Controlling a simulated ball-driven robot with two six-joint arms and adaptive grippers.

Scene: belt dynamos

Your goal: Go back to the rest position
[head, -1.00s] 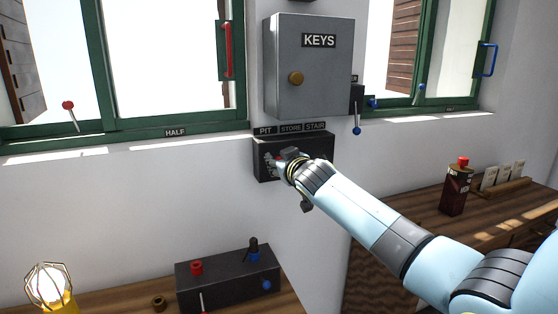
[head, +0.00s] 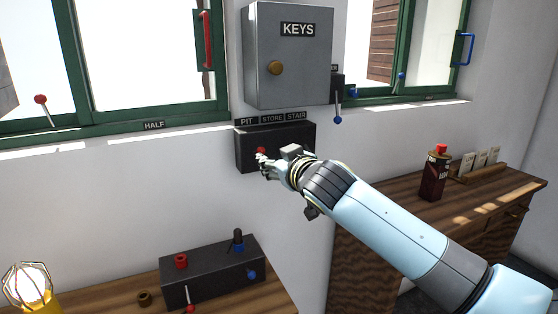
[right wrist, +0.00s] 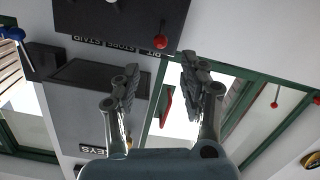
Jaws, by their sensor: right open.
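My right gripper (head: 266,168) is open and empty in the head view, in front of the lower left of the black switch box (head: 297,136). The box is on the wall under the labels PIT, STORE and STAIR. A red knob (head: 261,150) on the box shows just above the fingers. In the right wrist view the two fingers of the gripper (right wrist: 158,84) are spread with nothing between them. The red knob (right wrist: 160,42) shows beyond them, apart from both. My wrist and forearm hide part of the box. My left gripper is not in view.
A grey KEYS cabinet (head: 288,70) hangs above the switch box. A black control box (head: 212,281) and a caged lamp (head: 28,287) stand on the lower-left bench. A red-capped can (head: 434,175) stands on the right-hand bench. Green-framed windows flank the cabinet.

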